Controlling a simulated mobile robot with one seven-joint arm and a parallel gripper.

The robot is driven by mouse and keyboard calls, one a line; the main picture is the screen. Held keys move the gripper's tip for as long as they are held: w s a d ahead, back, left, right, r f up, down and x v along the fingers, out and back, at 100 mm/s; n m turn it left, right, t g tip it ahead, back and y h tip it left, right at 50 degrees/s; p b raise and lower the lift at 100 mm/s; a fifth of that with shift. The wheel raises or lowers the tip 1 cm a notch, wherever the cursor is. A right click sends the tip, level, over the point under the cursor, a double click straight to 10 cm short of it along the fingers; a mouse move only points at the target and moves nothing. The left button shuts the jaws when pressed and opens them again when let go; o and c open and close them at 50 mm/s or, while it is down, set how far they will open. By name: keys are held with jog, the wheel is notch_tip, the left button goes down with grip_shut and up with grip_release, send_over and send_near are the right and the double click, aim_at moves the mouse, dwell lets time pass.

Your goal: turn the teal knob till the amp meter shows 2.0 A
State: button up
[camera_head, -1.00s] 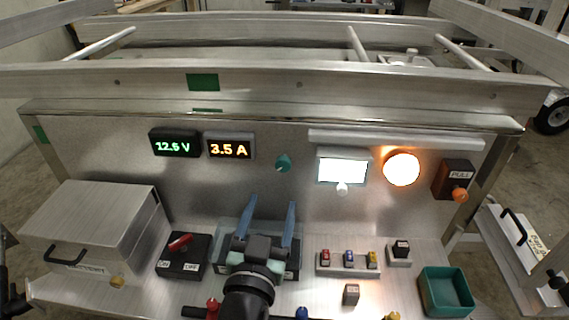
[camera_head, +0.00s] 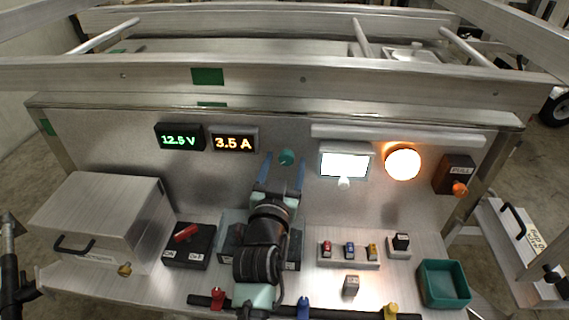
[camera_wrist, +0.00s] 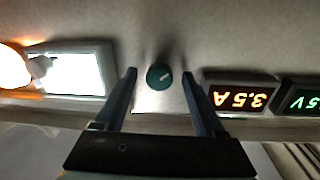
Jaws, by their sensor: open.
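The teal knob (camera_head: 287,157) sits on the upright metal panel, right of the amp meter (camera_head: 233,142), which reads 3.5 A in orange. In the wrist view the knob (camera_wrist: 159,76) shows a pale pointer line, and the amp meter (camera_wrist: 240,98) appears upside down. My gripper (camera_head: 282,158) is open, its two blue fingers pointing at the panel. In the wrist view my gripper (camera_wrist: 159,72) has one finger on each side of the knob, with a gap on both sides. I cannot tell how far the fingertips are from the panel.
A green voltmeter (camera_head: 179,139) reads about 12.5 V at the left. A lit white screen (camera_head: 344,164), a glowing orange lamp (camera_head: 402,164) and a PULL box (camera_head: 455,173) are to the right. A metal box (camera_head: 100,215), red switch (camera_head: 188,240) and teal bin (camera_head: 444,284) stand on the bench.

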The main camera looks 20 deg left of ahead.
jog(key=shift+c, duration=0.3)
grip_shut()
jog(key=n, duration=0.4)
jog(key=shift+d+f+n, duration=0.1)
jog(key=shift+n, duration=0.2)
jog(key=shift+n+t, duration=0.3)
jog(key=shift+n, duration=2)
jog(key=shift+o, duration=0.3)
grip_release()
